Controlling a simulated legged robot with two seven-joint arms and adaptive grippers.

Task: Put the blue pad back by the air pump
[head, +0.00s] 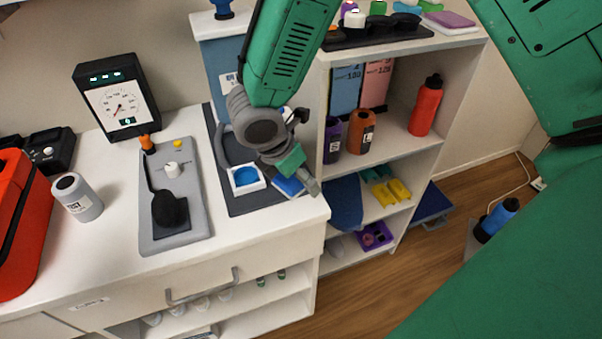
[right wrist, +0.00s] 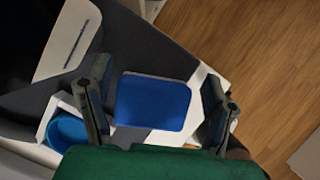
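The blue pad (right wrist: 153,101) shows in the right wrist view as a rounded flat square between the two fingers of my right gripper (right wrist: 157,108). Small gaps show on both sides, so the gripper looks open around it. In the head view the blue pad (head: 287,186) is partly hidden by my right gripper (head: 302,172), low over the counter's right end. The pad is beside a white square holder with a round blue inside (head: 245,178), at the dark mat's edge (head: 222,150). I cannot tell for sure which item is the air pump. My left gripper is not in view.
A gauge box (head: 117,97) and grey bottle (head: 78,197) stand further left. A shelf (head: 402,150) with bottles stands close on the right, beyond the counter's edge.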

